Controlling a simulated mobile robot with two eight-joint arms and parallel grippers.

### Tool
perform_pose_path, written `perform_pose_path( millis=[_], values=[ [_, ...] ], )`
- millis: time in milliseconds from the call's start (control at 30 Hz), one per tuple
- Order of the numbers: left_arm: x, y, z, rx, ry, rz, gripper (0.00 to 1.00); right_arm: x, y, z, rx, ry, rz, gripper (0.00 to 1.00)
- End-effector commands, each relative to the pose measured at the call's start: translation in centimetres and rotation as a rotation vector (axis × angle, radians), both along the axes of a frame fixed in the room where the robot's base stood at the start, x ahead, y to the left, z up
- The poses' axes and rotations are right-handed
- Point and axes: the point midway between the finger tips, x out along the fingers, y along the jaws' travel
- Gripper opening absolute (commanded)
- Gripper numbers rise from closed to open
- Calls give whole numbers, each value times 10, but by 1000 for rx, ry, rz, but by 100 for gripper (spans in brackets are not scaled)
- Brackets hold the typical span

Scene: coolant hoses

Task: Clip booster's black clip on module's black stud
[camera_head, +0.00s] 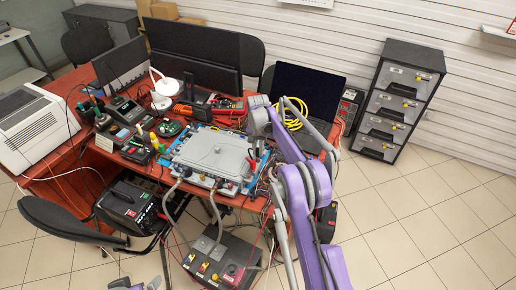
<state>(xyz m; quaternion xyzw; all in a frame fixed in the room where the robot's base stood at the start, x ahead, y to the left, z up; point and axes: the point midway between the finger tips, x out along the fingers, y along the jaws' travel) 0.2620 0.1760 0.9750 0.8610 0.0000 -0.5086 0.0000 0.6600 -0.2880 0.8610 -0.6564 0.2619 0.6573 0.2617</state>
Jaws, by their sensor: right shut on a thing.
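The module (213,151) looks like the flat grey-lidded unit lying on a blue-edged mat on the red desk. My right gripper (254,167) hangs over its right end, pointing down, and is shut on a small dark thing that looks like the booster's black clip. Red shows close by the jaws, too small to make out. The black stud cannot be told apart, nor whether the clip touches it. Which unit is the booster is unclear: a black box (128,205) with cables stands at the left, below the desk top.
Two grey hoses run from the module's front edge toward a dark box (222,262) with red and yellow parts on the floor. Thin red cables hang nearby. Monitors (195,58), a lamp (163,86) and tools crowd the desk.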

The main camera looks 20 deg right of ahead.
Motion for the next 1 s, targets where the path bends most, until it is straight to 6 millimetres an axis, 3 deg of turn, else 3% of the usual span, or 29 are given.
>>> perform_pose_path(
  millis=[1000],
  values=[
    [-2, 0, -3, 0, 3, 0, 100, 0, 0, -7, 0, -1, 0, 0]
  ],
)
